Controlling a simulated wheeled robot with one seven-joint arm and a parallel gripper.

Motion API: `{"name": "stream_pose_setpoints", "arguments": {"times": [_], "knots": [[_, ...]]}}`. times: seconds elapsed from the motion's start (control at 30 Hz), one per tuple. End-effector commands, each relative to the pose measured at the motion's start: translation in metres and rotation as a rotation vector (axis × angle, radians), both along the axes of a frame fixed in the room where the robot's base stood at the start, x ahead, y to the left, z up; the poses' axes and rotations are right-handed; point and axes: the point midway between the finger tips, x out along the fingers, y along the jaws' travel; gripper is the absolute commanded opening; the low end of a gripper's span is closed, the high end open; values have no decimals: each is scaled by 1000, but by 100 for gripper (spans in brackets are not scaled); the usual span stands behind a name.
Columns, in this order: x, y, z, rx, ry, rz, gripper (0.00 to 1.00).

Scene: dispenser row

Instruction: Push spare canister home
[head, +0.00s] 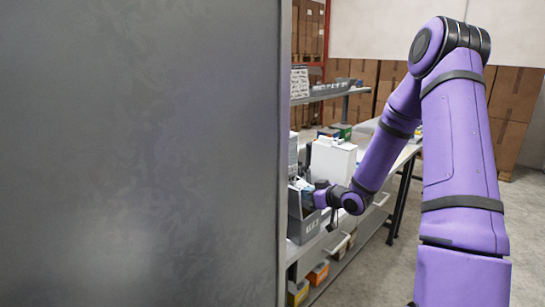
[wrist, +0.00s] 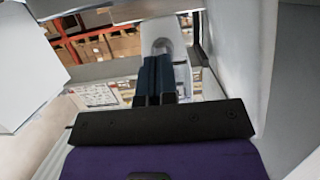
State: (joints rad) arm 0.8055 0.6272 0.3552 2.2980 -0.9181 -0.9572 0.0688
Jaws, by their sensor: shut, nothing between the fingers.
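My gripper (wrist: 158,60) shows in the wrist view with its two dark fingers together and nothing between them. Just beyond the fingertips is a pale object with a rounded end (wrist: 164,28). It may be the spare canister, but I cannot tell, nor whether the fingers touch it. In the head view, my purple arm reaches to a grey labelled bin (head: 304,225) at the shelf front, and the gripper is small and partly hidden there. No canister can be made out in the head view.
A large grey panel (head: 140,150) blocks the left half of the head view. A white box (head: 333,162) stands behind the bin. In the wrist view, a white box (wrist: 28,70) is at left and a pale wall (wrist: 235,60) is close at right.

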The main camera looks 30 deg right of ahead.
Motion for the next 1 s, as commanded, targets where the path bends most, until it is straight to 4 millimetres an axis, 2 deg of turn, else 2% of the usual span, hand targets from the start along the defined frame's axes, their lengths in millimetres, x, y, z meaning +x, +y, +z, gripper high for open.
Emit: {"name": "stream_pose_setpoints", "arguments": {"times": [0.7,1.0], "knots": [[23,9,0,0,0,1,0],[25,9,0,0,0,1,0]]}}
